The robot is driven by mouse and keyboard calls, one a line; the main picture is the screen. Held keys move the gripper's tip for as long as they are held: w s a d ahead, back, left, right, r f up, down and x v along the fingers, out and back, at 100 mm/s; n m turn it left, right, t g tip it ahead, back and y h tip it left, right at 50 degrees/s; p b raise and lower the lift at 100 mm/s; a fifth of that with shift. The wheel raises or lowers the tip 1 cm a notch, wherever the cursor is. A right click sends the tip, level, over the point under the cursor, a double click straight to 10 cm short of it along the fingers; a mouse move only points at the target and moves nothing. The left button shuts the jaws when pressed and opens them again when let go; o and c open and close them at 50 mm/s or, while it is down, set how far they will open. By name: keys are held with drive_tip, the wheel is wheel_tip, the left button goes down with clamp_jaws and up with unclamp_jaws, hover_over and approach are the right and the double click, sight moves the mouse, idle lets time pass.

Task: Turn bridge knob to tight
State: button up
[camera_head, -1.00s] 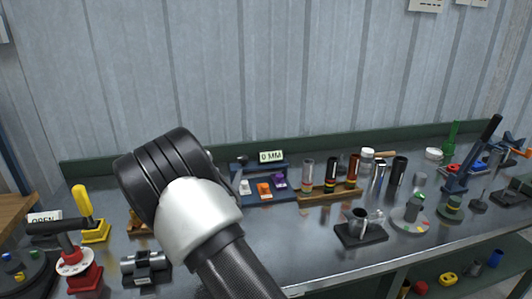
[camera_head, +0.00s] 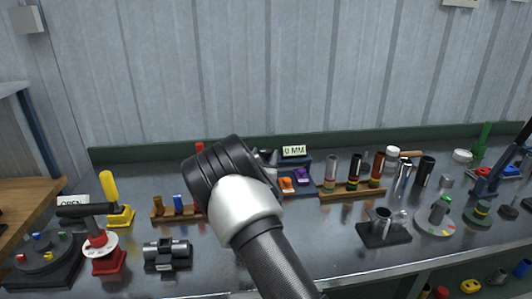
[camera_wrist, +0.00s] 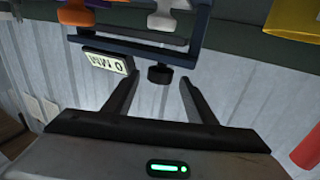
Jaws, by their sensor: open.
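The blue bridge frame (camera_head: 303,163) stands at the back of the bench with a "0 MM" sign (camera_head: 294,151) beside it. My arm hides its left part in the head view. In the wrist view the scene is upside down; the bridge's blue bar (camera_wrist: 125,45) crosses the top, with the sign (camera_wrist: 104,62) hanging at its left. A black knob (camera_wrist: 160,75) projects from the bar. My gripper (camera_wrist: 160,88) is open and empty, its fingers pointing at the bar with the knob between them in the picture. Contact cannot be told. The head view hides my gripper.
Orange and purple blocks (camera_head: 301,174) sit at the bridge. A wooden rack of tubes (camera_head: 352,190) stands to its right. A red-based lever stand (camera_head: 103,262), yellow handle (camera_head: 110,187) and black clamp block (camera_head: 167,256) are at left. The wall (camera_head: 250,70) rises behind.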

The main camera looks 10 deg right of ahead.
sight(264, 153)
drive_tip(key=shift+x, duration=1.5)
drive_tip(key=shift+c, duration=0.4)
drive_tip(key=c, duration=1)
drive_tip(key=shift+o, duration=0.2)
drive_tip(key=shift+m+g+h+b, duration=0.5)
drive_tip(key=shift+m+h, duration=0.2)
drive_tip(key=shift+h, duration=0.3)
drive_tip(key=o, duration=1)
drive_tip(key=shift+o, duration=0.2)
drive_tip(key=shift+s, duration=0.1)
